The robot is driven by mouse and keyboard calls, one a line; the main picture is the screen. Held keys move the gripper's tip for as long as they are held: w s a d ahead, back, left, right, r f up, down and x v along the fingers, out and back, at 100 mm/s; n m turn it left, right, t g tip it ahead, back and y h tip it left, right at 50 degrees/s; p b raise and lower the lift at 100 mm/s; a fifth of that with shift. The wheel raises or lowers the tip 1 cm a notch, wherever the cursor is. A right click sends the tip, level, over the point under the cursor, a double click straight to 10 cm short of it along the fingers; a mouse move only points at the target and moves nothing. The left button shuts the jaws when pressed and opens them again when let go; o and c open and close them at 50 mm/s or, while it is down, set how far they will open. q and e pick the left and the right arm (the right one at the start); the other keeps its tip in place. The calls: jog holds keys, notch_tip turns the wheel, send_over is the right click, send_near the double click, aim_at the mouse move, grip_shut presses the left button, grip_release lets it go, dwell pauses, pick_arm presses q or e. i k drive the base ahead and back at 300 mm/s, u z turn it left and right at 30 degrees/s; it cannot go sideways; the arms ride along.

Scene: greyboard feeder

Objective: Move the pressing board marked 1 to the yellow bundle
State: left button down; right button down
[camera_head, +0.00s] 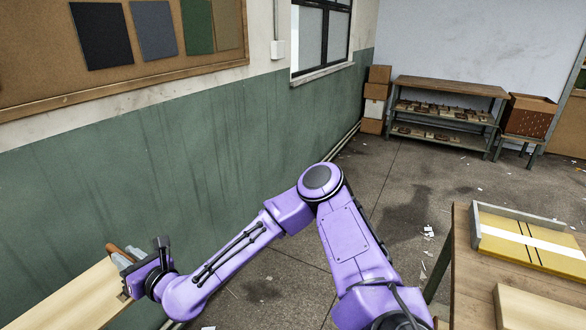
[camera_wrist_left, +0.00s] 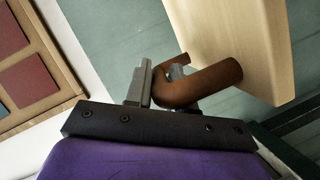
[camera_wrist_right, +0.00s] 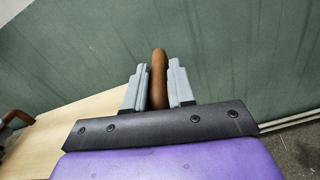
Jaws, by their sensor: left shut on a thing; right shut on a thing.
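A pale wooden board (camera_head: 72,298) with brown handles is at the lower left of the head view, partly cut off. My right gripper (camera_head: 128,262) is shut on one brown handle (camera_wrist_right: 158,80) of it. My left gripper (camera_wrist_left: 162,72) is shut on another brown handle (camera_wrist_left: 205,84) beside the same pale board (camera_wrist_left: 235,35), and is outside the head view. No number shows on the board, so I cannot tell its mark. The yellow bundle (camera_head: 504,245), crossed by a white band, lies on the table at the right. No gripper is near it.
A grey fence (camera_head: 530,219) borders the bundle's far and left sides on the wooden table (camera_head: 462,262). Another pale board (camera_head: 545,308) lies in front of it. A green and white wall (camera_head: 110,180) stands close beyond the held board. Shelves (camera_head: 447,90) and boxes are far back.

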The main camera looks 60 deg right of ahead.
aim_at(527, 245)
jog(key=i, duration=0.7)
jog(key=z, duration=2.65)
jog(key=i, duration=2.55)
jog(key=z, duration=2.75)
